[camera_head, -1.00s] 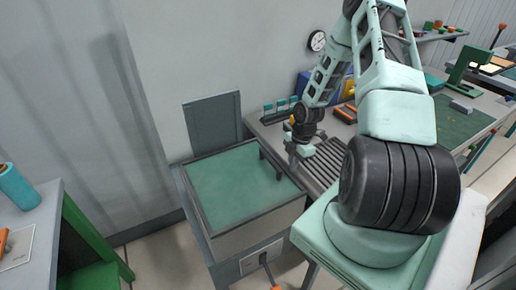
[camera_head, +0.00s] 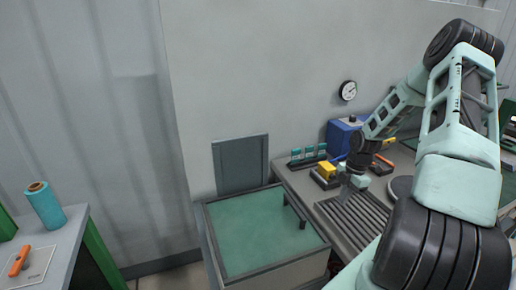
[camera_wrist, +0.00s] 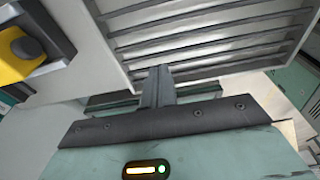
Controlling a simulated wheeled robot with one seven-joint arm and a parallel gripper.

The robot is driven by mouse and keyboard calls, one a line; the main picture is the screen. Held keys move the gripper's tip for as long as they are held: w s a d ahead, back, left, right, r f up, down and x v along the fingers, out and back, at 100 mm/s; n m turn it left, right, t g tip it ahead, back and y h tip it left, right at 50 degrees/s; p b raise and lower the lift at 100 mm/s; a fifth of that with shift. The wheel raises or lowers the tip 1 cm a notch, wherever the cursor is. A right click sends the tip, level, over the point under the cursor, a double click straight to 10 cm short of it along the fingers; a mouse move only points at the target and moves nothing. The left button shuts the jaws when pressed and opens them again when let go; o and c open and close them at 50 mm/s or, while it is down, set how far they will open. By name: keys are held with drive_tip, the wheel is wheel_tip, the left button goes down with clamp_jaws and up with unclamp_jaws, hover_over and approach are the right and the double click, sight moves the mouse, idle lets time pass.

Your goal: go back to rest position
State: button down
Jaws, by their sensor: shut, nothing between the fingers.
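My gripper (camera_head: 344,192) is at the end of my teal and black arm, at the far edge of a dark slatted grate (camera_head: 352,222) on the bench. In the wrist view its two fingers (camera_wrist: 158,75) are together and hold nothing. The slats of the grate (camera_wrist: 215,35) fill the top of that view. I cannot tell whether the fingertips touch the grate.
A green-topped bin (camera_head: 262,232) stands left of the grate. A yellow block (camera_head: 326,169), a rack of teal handles (camera_head: 308,157) and a blue box (camera_head: 342,134) are behind. A side table with a teal roll (camera_head: 46,207) is at left.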

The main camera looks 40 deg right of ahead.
drive_tip(key=w+a+r+m+b, duration=0.15)
drive_tip(key=a+r, duration=0.25)
drive_tip(key=a, duration=0.6)
drive_tip(key=w+a+r+g+h, duration=0.1)
drive_tip(key=w+a+r, duration=0.2)
drive_tip(key=a, duration=0.6)
drive_tip(key=w+a+r+m+b, duration=0.1)
drive_tip(key=w+a+r, duration=0.25)
drive_tip(key=a, duration=0.65)
drive_tip(key=s+a+r+m+b, duration=0.1)
drive_tip(key=s+a+r, duration=0.1)
drive_tip(key=s+a, duration=0.45)
drive_tip(key=s+a+r+m+b, duration=0.1)
drive_tip(key=s+a+r, duration=0.2)
drive_tip(key=a, duration=0.6)
drive_tip(key=s+a+m, duration=0.1)
drive_tip(key=s+a, duration=0.2)
drive_tip(key=s, duration=0.3)
drive_tip(key=s+a+r+m+b, duration=0.1)
drive_tip(key=s+a, duration=0.2)
drive_tip(key=s, duration=0.3)
drive_tip(key=shift+a+r, duration=0.3)
drive_tip(key=shift+m, duration=0.35)
